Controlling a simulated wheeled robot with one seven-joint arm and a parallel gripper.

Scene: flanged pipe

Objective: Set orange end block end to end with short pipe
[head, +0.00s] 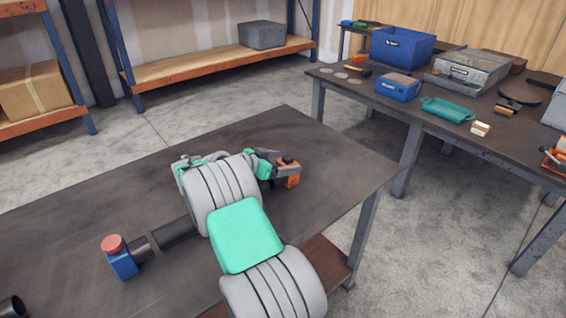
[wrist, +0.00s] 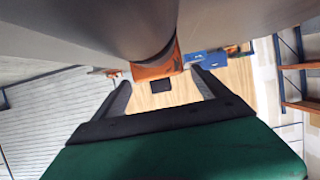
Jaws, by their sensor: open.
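The orange end block (head: 293,180) sits on the near table, just beyond my gripper (head: 279,168). In the wrist view the orange block (wrist: 158,68) shows between and beyond the two open fingers (wrist: 160,80), which hold nothing. A dark grey pipe (head: 174,231) lies on the table and runs behind my arm towards the orange block. In the wrist view a dark rounded pipe (wrist: 148,35) appears right against the orange block; I cannot tell whether they touch. My arm hides much of the pipe in the head view.
A blue block (head: 122,264) with a red round top stands at the pipe's left end. Another dark pipe end (head: 12,307) shows at lower left. The near table (head: 90,215) is otherwise mostly clear. A cluttered second table (head: 415,108) stands at right, across a floor gap.

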